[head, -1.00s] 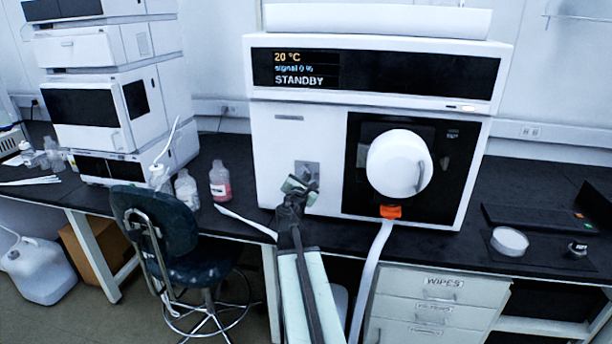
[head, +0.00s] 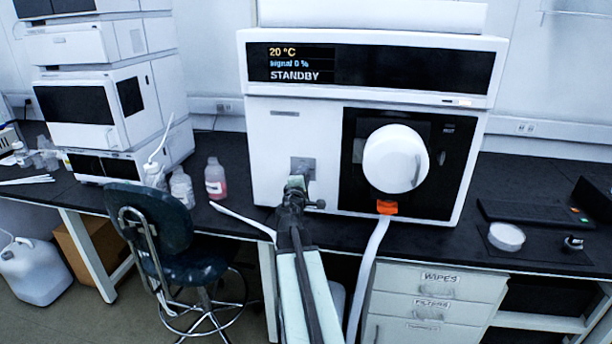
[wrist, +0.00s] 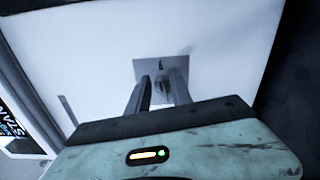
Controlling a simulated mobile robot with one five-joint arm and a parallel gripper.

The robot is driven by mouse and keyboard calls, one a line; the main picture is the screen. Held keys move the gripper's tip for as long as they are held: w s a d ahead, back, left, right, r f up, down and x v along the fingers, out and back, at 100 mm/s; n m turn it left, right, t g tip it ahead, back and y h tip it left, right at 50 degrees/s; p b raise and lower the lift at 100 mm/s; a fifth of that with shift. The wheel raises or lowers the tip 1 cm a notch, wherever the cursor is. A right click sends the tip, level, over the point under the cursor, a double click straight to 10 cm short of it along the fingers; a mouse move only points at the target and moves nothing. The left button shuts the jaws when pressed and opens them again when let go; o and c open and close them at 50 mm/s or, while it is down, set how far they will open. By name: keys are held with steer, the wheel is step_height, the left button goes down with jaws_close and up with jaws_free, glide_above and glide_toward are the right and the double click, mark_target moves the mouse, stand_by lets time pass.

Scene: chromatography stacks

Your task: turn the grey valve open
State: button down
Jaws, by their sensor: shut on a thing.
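The grey valve sits on a square grey plate (head: 303,166) low on the left part of the white instrument's front. In the wrist view the plate (wrist: 148,68) shows beyond my fingers, and the valve's grey handle (wrist: 164,88) stands between them. My gripper (head: 297,184) is at the valve from below in the head view and hides its lower part. In the wrist view my gripper (wrist: 162,86) is shut on the valve handle, one finger on each side. I cannot tell the exact angle of the handle.
The instrument's display (head: 295,64) reads 20 °C, signal 0 %, STANDBY. A round white door (head: 394,158) and an orange part (head: 387,207) with a white tube are to the right. Bottles (head: 215,178) stand left on the black bench. A chair (head: 160,235) is in front.

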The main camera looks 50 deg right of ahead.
steer(key=shift+w+a+f+m, duration=0.15)
steer(key=shift+m, duration=0.65)
steer(key=c, duration=1.5)
jaws_free()
